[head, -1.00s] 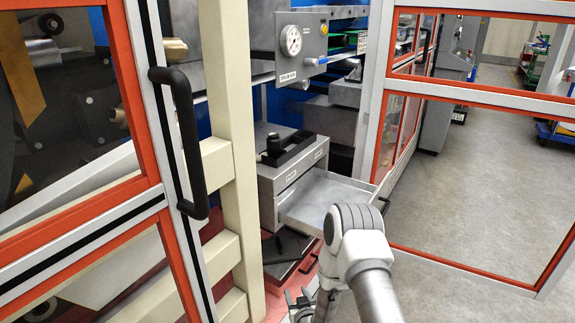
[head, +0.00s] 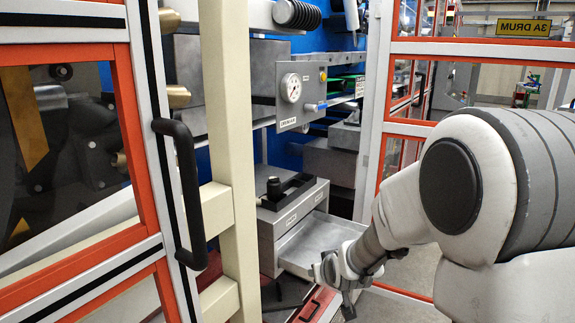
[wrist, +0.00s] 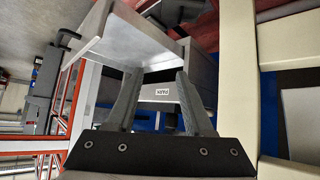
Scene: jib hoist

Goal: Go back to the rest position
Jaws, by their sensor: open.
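My gripper (wrist: 153,102) is open in the wrist view, with its two dark fingers apart and nothing between them. The grey drawer cabinet (head: 268,236) stands inside the machine with one drawer (head: 318,243) pulled out. In the head view my wrist is in front of the drawer's near right end, and the fingertips there are small and partly hidden. In the wrist view the drawer (wrist: 140,50) lies beyond the fingers; I cannot tell whether they touch it. My arm fills the right side of the head view.
An orange-framed door with a black handle (head: 180,190) stands at the left, beside a cream post (head: 229,160). Another orange-framed door panel (head: 480,85) is behind my arm. A gauge panel (head: 300,92) hangs above the cabinet. A black tray with a knob (head: 287,190) sits on the cabinet.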

